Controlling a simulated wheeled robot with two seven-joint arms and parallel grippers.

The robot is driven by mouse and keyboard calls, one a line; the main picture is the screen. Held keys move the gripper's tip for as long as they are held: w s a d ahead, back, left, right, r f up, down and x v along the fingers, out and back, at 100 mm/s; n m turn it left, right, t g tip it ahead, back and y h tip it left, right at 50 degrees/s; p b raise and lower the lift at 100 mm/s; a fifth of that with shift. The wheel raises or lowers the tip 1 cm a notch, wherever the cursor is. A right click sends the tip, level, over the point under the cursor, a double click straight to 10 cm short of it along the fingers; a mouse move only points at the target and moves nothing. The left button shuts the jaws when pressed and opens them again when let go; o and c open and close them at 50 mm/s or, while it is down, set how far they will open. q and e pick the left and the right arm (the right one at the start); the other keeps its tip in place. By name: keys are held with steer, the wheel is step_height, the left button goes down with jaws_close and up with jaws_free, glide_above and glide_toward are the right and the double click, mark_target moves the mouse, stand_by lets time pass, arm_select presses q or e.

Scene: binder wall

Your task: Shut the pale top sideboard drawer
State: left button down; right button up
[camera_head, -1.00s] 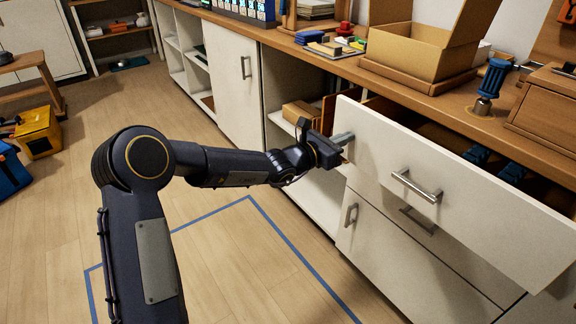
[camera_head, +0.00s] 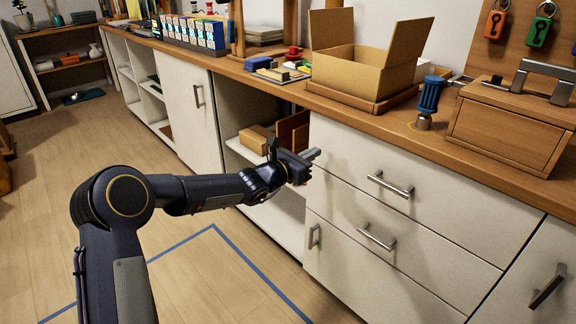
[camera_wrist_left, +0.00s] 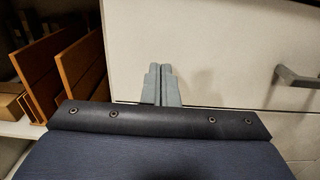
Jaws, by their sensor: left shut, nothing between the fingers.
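The pale top sideboard drawer (camera_head: 410,190) has its front about flush with the cabinet, under the wooden counter. Its metal bar handle (camera_head: 390,185) is near the middle of the front. My left gripper (camera_head: 313,155) is shut and empty, with its fingertips at the left end of the drawer front. In the left wrist view the closed fingers (camera_wrist_left: 160,82) point at the pale front (camera_wrist_left: 220,50), with the handle (camera_wrist_left: 298,77) off to the right. I cannot tell whether the fingertips touch it. My right gripper is not in view.
A second drawer (camera_head: 400,240) sits below. An open shelf with a cardboard box (camera_head: 256,138) and brown boards (camera_head: 293,132) lies left of the drawers. The counter (camera_head: 480,150) carries an open carton (camera_head: 370,68), a blue-handled tool (camera_head: 430,95) and a wooden box (camera_head: 510,125).

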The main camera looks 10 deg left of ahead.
arm_select(q)
steer(key=p+v, duration=0.2)
steer(key=v, duration=0.9)
steer(key=s+d+r+m+g+h, duration=0.1)
steer(key=s+d+r+m+g, duration=0.15)
steer(key=s+m, duration=0.6)
steer(key=s+d+r+m+g+h, duration=0.1)
steer(key=s+r+m+g, duration=0.3)
steer(key=s+m, duration=0.45)
steer(key=s+a+f+m+g+y, duration=0.1)
steer(key=s+a+f+m+y, duration=0.2)
steer(key=s, duration=0.4)
steer(key=s+a+f+m+g+y, duration=0.1)
steer(key=s+a+f+m+y, duration=0.25)
steer(key=s, duration=0.45)
steer(key=s+a+f+m+y, duration=0.2)
steer(key=s+a+f+m, duration=0.2)
steer(key=s, duration=0.3)
step_height(320, 180, up, 30)
steer(key=p, duration=2.9)
steer(key=shift+r+p, duration=0.15)
steer(key=shift+p, duration=0.2)
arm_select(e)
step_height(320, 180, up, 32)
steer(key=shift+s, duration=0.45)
arm_select(q)
steer(key=shift+s+n+g, duration=0.1)
steer(key=shift+n+g, duration=0.15)
